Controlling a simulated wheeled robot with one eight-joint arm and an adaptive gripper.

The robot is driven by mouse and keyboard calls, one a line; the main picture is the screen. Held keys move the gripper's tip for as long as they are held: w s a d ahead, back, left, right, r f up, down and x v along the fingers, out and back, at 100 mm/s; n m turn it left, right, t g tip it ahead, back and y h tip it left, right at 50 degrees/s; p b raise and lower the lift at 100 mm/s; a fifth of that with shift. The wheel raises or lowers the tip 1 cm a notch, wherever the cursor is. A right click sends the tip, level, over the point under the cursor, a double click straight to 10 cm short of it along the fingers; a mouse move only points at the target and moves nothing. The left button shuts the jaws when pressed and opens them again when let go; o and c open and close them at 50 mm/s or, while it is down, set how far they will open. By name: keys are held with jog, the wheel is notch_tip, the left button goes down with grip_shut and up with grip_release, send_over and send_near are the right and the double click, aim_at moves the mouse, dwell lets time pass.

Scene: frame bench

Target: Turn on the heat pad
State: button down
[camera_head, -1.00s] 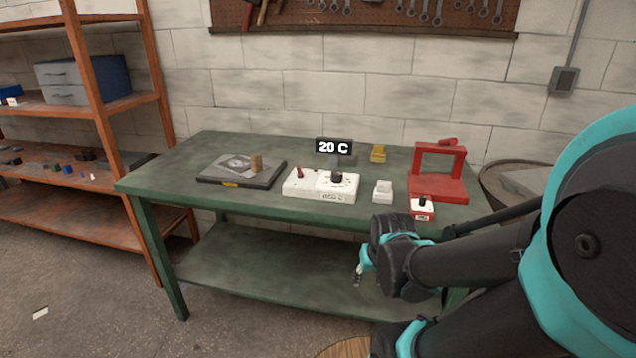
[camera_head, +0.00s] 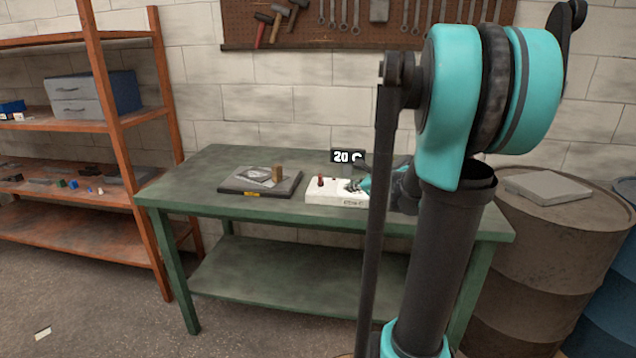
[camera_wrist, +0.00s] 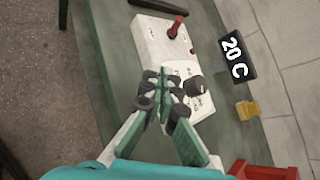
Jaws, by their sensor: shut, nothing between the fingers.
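The heat pad (camera_head: 240,187) is a dark flat slab on the green bench, with a grey plate and a small brown block on top. To its right is a white control box (camera_head: 327,192) with a red lever (camera_head: 321,182); in the wrist view the box (camera_wrist: 152,38) shows the red lever (camera_wrist: 177,26) and a dark round knob (camera_wrist: 194,86) on a dial. A black display (camera_wrist: 237,57) reads 20 C. My gripper (camera_wrist: 161,92) is shut and empty, over or beside the dial end of the box; contact cannot be told. In the head view my gripper (camera_head: 358,186) partly hides the box.
A yellow block (camera_wrist: 247,110) and a red frame (camera_wrist: 262,171) lie beyond the box in the wrist view. My arm hides the bench's right part in the head view. An orange shelf (camera_head: 105,110) stands left, barrels (camera_head: 555,250) right. The bench's left front is clear.

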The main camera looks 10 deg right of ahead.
jog(key=shift+w+d+r+m+t, duration=0.25)
jog(key=shift+w+r+m+t, duration=0.25)
jog(key=shift+m, duration=0.3)
jog(key=shift+w, duration=0.15)
send_near(320, 179)
jog(key=f, duration=0.1)
jog(key=w+f, duration=0.1)
jog(key=w+d+f, duration=0.1)
jog(key=f, duration=0.1)
jog(key=shift+w+f, duration=0.1)
jog(key=shift+w, duration=0.05)
jog(key=shift+w+a+r, duration=0.2)
jog(key=shift+w+a, duration=0.3)
jog(key=shift+w, duration=0.05)
jog(key=shift+w+a+r, duration=0.2)
jog(key=shift+w+a, duration=0.25)
jog(key=shift+w, duration=0.15)
jog(key=shift+w+a+r, duration=0.1)
jog(key=shift+w+a, duration=0.1)
jog(key=shift+w, duration=0.1)
